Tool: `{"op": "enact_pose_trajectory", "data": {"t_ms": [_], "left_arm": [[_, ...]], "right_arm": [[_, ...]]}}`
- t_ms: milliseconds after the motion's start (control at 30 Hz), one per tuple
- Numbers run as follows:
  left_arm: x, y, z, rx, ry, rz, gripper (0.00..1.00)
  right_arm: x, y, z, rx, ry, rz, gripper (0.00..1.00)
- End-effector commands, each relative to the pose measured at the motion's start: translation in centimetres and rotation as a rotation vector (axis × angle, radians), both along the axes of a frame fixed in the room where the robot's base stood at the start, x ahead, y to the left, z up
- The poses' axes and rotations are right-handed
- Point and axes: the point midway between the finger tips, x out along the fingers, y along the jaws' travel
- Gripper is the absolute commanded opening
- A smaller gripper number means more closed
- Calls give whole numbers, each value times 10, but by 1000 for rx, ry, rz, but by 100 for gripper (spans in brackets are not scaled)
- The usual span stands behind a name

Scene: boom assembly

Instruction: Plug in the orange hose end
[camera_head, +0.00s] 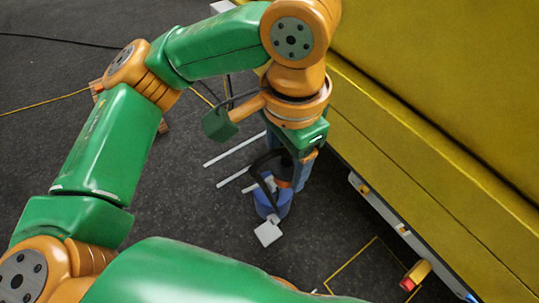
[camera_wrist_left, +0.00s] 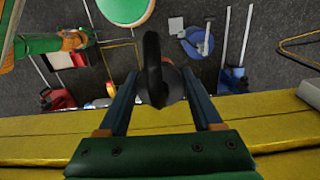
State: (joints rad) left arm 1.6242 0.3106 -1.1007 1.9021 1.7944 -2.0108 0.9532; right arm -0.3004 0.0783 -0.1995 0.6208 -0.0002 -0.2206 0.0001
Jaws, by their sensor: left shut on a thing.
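My left gripper (camera_head: 287,172) hangs beside the yellow machine body (camera_head: 410,120), in the middle of the head view. It is shut on a black hose (camera_head: 262,163) that curves out as a loop. A small orange part, seemingly the orange hose end (camera_head: 284,183), shows low at the blue fingers, partly hidden. In the left wrist view the black hose (camera_wrist_left: 157,72) stands between the two fingers of the left gripper (camera_wrist_left: 162,98); its tip is hidden there. I cannot make out a socket. My right gripper is not clearly seen.
A blue dustpan-like thing (camera_wrist_left: 200,45) lies on the dark floor. White bars (camera_head: 234,150) lie to the left of the gripper. A yellow cylinder with a red end (camera_head: 415,275) is at lower right. The yellow body's edge runs close beside my left gripper.

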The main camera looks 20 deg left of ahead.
Motion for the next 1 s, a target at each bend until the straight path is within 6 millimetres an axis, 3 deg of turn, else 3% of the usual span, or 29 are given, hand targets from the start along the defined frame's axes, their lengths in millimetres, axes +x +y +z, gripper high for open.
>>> {"op": "enact_pose_trajectory", "data": {"t_ms": [267, 633, 1000], "left_arm": [[0, -1, -1, -1, 1, -8, 17], [12, -32, -32, -1, 1, -390, 17], [12, -27, -27, -1, -2, -347, 17]], "right_arm": [[0, 0, 0, 0, 0, 0, 50], [0, -1, 0, -1, 0, 1, 50], [0, -1, 0, -2, 0, 2, 50]]}}
